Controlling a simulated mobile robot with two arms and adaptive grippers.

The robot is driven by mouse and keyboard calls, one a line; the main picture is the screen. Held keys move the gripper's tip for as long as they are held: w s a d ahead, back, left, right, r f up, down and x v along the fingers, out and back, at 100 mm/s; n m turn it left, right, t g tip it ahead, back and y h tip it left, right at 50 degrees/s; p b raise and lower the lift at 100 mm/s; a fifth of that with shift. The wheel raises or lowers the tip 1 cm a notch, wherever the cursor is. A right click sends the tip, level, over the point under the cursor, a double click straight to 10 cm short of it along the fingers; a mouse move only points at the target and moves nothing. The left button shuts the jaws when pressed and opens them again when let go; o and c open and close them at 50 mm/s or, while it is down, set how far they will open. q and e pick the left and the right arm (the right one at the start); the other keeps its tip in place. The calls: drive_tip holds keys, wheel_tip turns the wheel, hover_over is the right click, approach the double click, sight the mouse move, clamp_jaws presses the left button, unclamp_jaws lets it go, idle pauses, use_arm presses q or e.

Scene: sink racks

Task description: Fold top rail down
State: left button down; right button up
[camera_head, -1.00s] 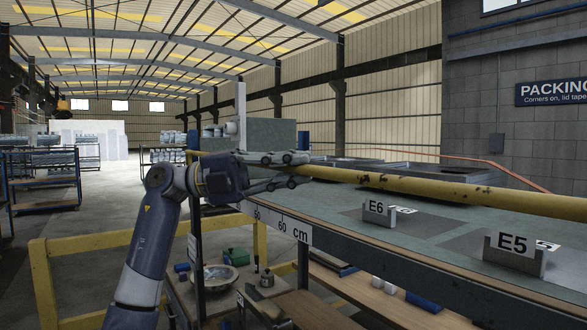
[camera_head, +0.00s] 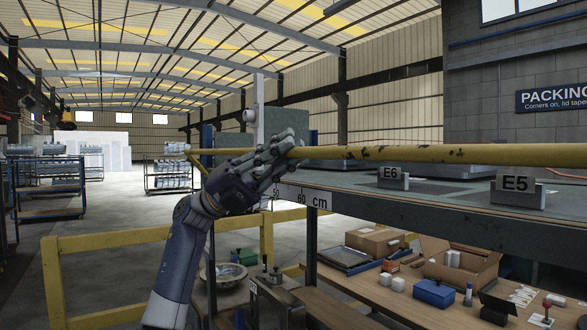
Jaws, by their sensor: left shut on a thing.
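The yellow top rail (camera_head: 440,154) is a long bar with dark worn marks. It runs nearly level across the right half of the view, above the grey bench top (camera_head: 440,188). My left gripper (camera_head: 287,152) is at the rail's left part, with its fingers shut around it. The fingers hide a short stretch of the rail. My right gripper is not in view.
Tags E6 (camera_head: 392,178) and E5 (camera_head: 517,189) stand on the bench behind the rail. A lower shelf holds cardboard boxes (camera_head: 460,268) and a blue box (camera_head: 434,292). A yellow guard rail (camera_head: 110,240) stands at left.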

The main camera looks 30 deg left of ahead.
use_arm(q)
drive_tip(key=f+m+g+b, duration=0.1)
drive_tip(key=m, duration=0.1)
drive_tip(key=s+f+m+g+h+b, duration=0.1)
drive_tip(key=m+g, duration=0.1)
drive_tip(key=s+a+f+m+g+h+b, duration=0.1)
drive_tip(key=m+g+b, duration=0.1)
drive_tip(key=shift+m, duration=0.3)
drive_tip(key=shift+s+a+f+m+g+y+b, duration=0.15)
drive_tip(key=shift+f+m+g+y+b, duration=0.6)
drive_tip(key=shift+m+g, duration=1.5)
drive_tip(key=shift+s+f+m+g+y+b, duration=0.1)
drive_tip(key=shift+s+f+m+g+b, duration=0.3)
drive_tip(key=shift+f+m+g, duration=1.25)
drive_tip(key=shift+s+a+f+m+g+y+b, duration=0.1)
drive_tip(key=shift+f+m+g+y+b, duration=0.5)
drive_tip(key=shift+m+g, duration=2.15)
drive_tip(key=shift+r+m+t, duration=0.15)
drive_tip(key=shift+m+t, duration=0.2)
drive_tip(key=c, duration=1.6)
unclamp_jaws()
drive_tip(key=shift+o, duration=0.2)
